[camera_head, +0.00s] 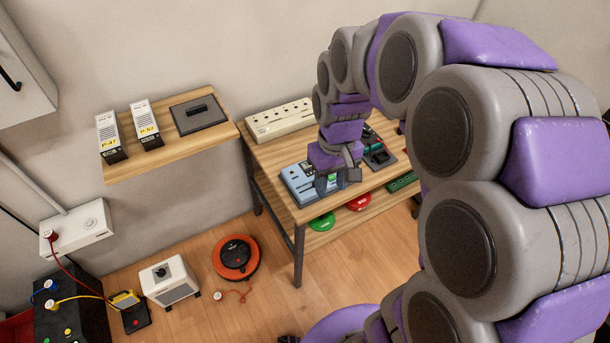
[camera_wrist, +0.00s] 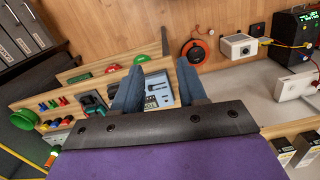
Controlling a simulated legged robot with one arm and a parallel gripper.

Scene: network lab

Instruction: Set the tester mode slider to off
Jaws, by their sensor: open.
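The tester is a light-blue box (camera_head: 298,184) on the wooden bench top, with a small panel and controls on its upper face. My gripper (camera_head: 338,180) is directly over its right part and hides that side. In the wrist view the tester's face (camera_wrist: 159,90) shows between the two dark fingers of my gripper (camera_wrist: 157,80), which are spread apart and hold nothing. Small slots or sliders show on the face, but the mode slider's setting is too small to read. I cannot tell whether the fingers touch the tester.
A beige multi-socket strip (camera_head: 279,119) lies behind the tester. A dark device (camera_head: 378,152) lies right of my gripper. Red (camera_head: 359,202) and green (camera_head: 322,221) round items sit on the lower shelf. A wall shelf (camera_head: 165,151) holds two labelled boxes. An orange reel (camera_head: 236,257) lies on the floor.

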